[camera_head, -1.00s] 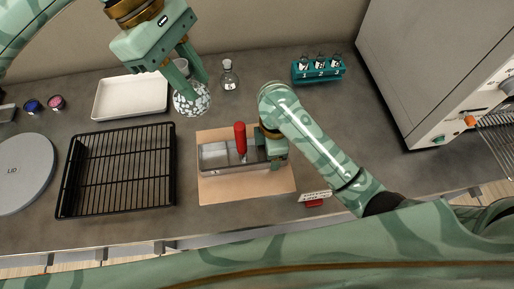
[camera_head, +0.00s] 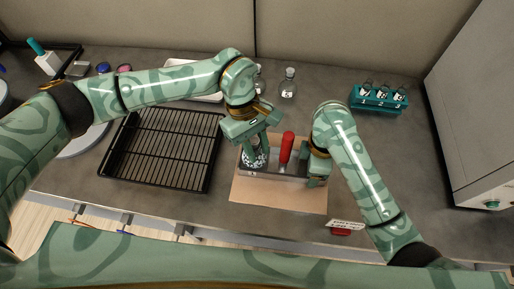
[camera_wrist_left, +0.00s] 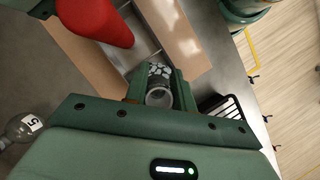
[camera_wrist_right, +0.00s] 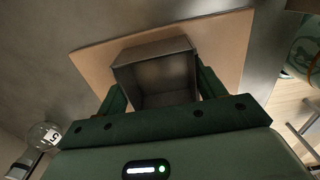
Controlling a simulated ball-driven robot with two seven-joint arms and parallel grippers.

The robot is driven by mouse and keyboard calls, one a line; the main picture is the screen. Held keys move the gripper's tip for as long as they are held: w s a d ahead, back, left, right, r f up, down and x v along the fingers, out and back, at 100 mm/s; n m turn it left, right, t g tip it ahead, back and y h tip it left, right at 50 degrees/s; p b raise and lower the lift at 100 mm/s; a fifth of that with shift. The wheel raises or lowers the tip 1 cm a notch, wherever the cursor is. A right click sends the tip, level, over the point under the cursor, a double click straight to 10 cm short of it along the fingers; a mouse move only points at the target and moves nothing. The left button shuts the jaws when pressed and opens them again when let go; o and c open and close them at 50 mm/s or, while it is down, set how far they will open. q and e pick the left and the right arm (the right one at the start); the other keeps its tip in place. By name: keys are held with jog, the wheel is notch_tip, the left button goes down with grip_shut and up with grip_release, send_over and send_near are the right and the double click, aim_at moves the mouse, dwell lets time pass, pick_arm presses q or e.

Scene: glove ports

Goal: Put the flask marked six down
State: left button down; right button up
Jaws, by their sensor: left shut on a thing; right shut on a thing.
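My left gripper (camera_head: 254,146) is shut on a flask with white speckles (camera_head: 254,160), pointing down at the left part of a grey metal caddy (camera_head: 272,176). The flask's neck and speckled body show between the jaws in the left wrist view (camera_wrist_left: 158,90). Its number is not readable, and I cannot tell whether its base touches the caddy floor. My right gripper (camera_head: 318,172) is shut on the right end of the caddy, whose empty end compartment shows in the right wrist view (camera_wrist_right: 160,75). A red-handled tool (camera_head: 287,147) stands in the caddy between the grippers.
The caddy sits on a tan mat (camera_head: 280,200). A black wire rack (camera_head: 160,150) lies to the left. A clear flask (camera_head: 288,84) stands behind. A teal rack with vials (camera_head: 378,100) is at back right. A red-based sign (camera_head: 343,228) stands near the front edge.

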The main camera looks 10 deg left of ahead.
pick_arm(q)
jog(key=shift+f, duration=0.55)
jog(key=c, duration=1.2)
grip_release()
jog(key=shift+f, duration=0.1)
jog(key=shift+o, duration=0.2)
jog(key=v, duration=1.2)
pick_arm(e)
jog(key=o, duration=1.3)
jog(key=shift+c, duration=0.2)
